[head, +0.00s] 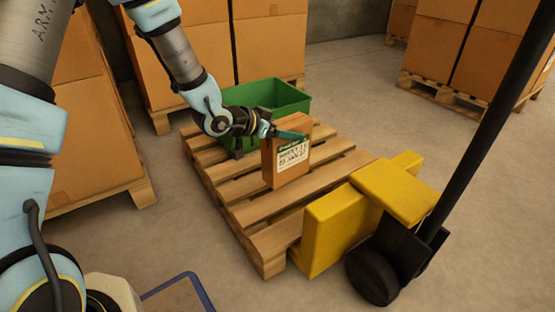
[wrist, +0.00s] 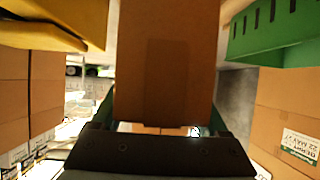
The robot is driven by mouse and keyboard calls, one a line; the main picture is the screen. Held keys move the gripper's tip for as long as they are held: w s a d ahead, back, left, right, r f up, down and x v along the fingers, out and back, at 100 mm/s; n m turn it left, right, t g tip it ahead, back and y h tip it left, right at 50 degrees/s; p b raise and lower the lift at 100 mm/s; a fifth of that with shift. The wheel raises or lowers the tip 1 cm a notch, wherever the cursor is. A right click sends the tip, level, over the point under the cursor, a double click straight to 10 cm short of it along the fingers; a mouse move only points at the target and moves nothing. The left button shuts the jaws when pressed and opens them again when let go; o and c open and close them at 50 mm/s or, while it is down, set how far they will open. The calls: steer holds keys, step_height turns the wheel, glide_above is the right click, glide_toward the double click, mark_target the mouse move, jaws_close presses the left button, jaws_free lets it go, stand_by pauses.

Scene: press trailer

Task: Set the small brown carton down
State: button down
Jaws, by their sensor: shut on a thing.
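The small brown carton (head: 285,158) has a white printed label on its front. It is upright at the pallet (head: 258,218), and I cannot tell for sure whether its base touches the slats. My gripper (head: 290,135) is shut on the upper part of the carton. In the wrist view the carton (wrist: 168,60) fills the middle, between the fingers of my gripper (wrist: 160,125). The carton's lower end runs out of the top of that view.
A green crate (head: 290,88) stands at the back of the pallet, behind the carton. A yellow pallet jack (head: 325,232) with a black handle (head: 490,115) is at the pallet's front right. Large stacked cartons (head: 200,40) stand behind. The near pallet slats are bare.

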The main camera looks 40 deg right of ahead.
mark_target(291, 163)
steer(key=shift+m+g, duration=0.3)
steer(key=shift+s+d+f+b, duration=0.2)
steer(key=shift+f+b, duration=0.85)
steer(key=shift+f, duration=0.7)
steer(key=shift+s+d+f+b, duration=0.15)
steer(key=shift+s+f+b, duration=0.1)
steer(key=shift+f+b, duration=1.2)
steer(key=shift+s+d+f+b, duration=0.2)
steer(key=shift+f+b, duration=0.5)
steer(key=shift+f, duration=1.45)
jaws_free()
steer(key=shift+a+f, duration=0.1)
